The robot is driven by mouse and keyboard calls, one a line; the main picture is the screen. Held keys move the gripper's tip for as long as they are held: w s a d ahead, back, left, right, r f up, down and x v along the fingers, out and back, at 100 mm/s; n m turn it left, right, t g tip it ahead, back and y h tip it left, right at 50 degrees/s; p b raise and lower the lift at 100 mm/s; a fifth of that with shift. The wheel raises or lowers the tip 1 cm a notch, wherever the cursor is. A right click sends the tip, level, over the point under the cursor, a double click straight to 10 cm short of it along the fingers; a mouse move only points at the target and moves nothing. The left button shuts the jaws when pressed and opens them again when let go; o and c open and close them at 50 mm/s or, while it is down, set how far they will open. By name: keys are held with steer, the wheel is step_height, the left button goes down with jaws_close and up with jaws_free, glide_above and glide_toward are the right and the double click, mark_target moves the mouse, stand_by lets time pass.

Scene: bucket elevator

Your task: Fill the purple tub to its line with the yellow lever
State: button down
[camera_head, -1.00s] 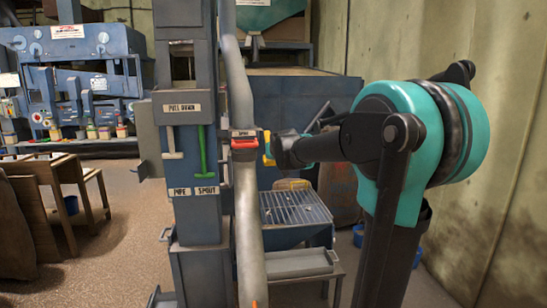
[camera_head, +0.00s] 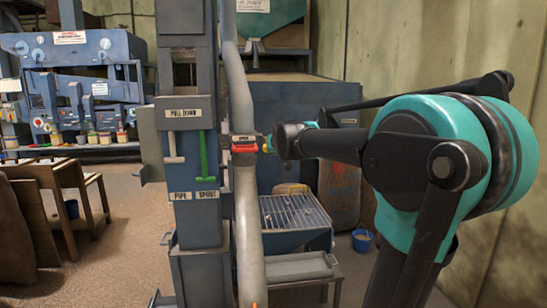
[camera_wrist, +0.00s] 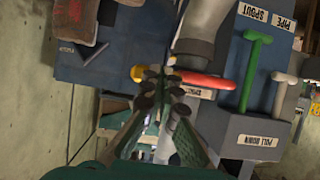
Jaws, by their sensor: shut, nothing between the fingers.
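A small yellow part (camera_head: 266,146), which looks like the yellow lever, shows beside the grey pipe, right of a red handle (camera_head: 244,149). In the wrist view a rounded yellow end (camera_wrist: 137,73) lies just left of my fingertips, and the red handle (camera_wrist: 207,81) runs off to their right. My gripper (camera_wrist: 155,75) is shut and empty close beside the yellow end; I cannot tell whether they touch. In the head view my wrist hides my fingers and part of the yellow piece. I cannot pick out a purple tub.
A green lever (camera_head: 203,158) and a pale lever (camera_head: 173,147) hang on the blue column under a "PULL DOWN" label. The pipe (camera_head: 246,220) runs down beside it. A slatted grate (camera_head: 293,213) stands behind. Several small tubs line the blue machine (camera_head: 75,85) at left. A blue bucket (camera_head: 362,240) is on the floor.

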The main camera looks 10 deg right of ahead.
steer(key=v, duration=0.6)
steer(key=shift+s, duration=0.2)
stand_by(0.6)
